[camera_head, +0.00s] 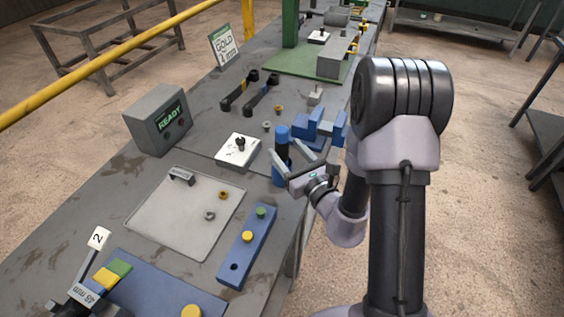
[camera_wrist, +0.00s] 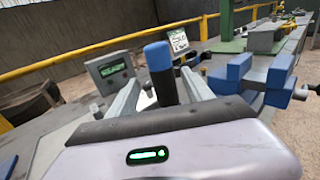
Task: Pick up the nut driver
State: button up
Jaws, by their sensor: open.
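The nut driver (camera_head: 282,134) stands upright at the right edge of the bench, with a blue top and a dark section below. My gripper (camera_head: 287,153) is open, level with the driver's dark section, with a finger on either side. In the wrist view the driver (camera_wrist: 158,56) stands between the two grey fingers of my gripper (camera_wrist: 161,82). I cannot tell whether either finger touches it.
Blue blocks (camera_head: 315,128) stand close behind my gripper. A white block (camera_head: 238,151) and a grey READY box (camera_head: 158,119) lie to the left. A pale tray (camera_head: 165,222) and a blue strip with coloured pegs (camera_head: 239,262) are nearer. The bench edge runs beneath my arm.

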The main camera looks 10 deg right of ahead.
aim_at(276, 137)
jog(key=b+x, duration=0.1)
jog(key=x, duration=0.6)
jog(key=shift+d, duration=0.15)
grip_shut()
